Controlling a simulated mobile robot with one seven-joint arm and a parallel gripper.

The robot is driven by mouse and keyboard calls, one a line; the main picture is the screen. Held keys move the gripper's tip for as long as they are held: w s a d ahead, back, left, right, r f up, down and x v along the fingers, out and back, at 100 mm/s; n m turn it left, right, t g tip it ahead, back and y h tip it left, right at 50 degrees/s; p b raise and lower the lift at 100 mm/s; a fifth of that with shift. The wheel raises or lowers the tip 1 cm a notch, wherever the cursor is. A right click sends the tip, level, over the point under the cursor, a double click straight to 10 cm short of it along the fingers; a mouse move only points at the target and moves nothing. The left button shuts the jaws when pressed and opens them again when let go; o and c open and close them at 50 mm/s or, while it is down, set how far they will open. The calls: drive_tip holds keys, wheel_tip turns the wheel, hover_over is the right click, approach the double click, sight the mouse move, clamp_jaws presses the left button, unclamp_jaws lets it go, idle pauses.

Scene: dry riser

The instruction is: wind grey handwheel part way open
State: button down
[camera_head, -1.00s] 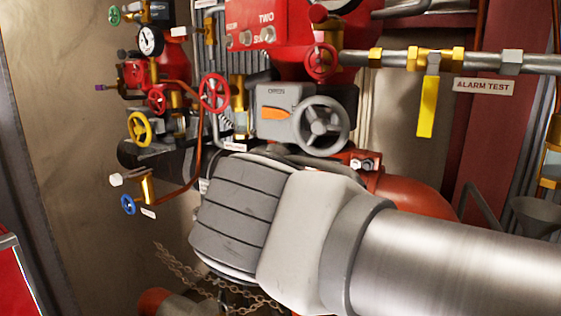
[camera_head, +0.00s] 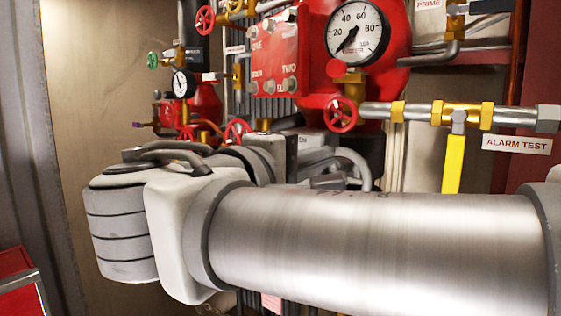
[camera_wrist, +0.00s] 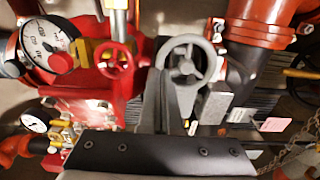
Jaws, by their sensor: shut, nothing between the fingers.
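The grey handwheel (camera_wrist: 188,62) is a round spoked wheel in the upper middle of the wrist view. In the head view only part of its rim (camera_head: 362,162) shows above my arm. Its grey housing (camera_head: 308,142) is mostly covered there too. My gripper (camera_wrist: 165,85) is shut and empty. Its grey fingers reach up from the dark wrist body and overlap the left and lower side of the wheel in the wrist view. I cannot tell whether they touch the rim. The fingers are hidden in the head view.
A pressure gauge (camera_head: 357,32) and red valve body stand above the wheel. A small red handwheel (camera_head: 341,114) is close by. A yellow lever (camera_head: 453,163) hangs from the pipe by the ALARM TEST sign (camera_head: 516,145). A red cabinet corner (camera_head: 20,285) is at lower left.

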wheel_tip(320, 180, down, 8)
drive_tip(key=b, duration=0.6)
drive_tip(key=d+r, duration=0.1)
drive_tip(key=s+d+r+p, duration=0.2)
drive_tip(key=r, duration=0.1)
drive_tip(key=shift+d+r, duration=0.1)
drive_tip(key=shift+d, duration=0.25)
drive_tip(key=shift+x, duration=0.75)
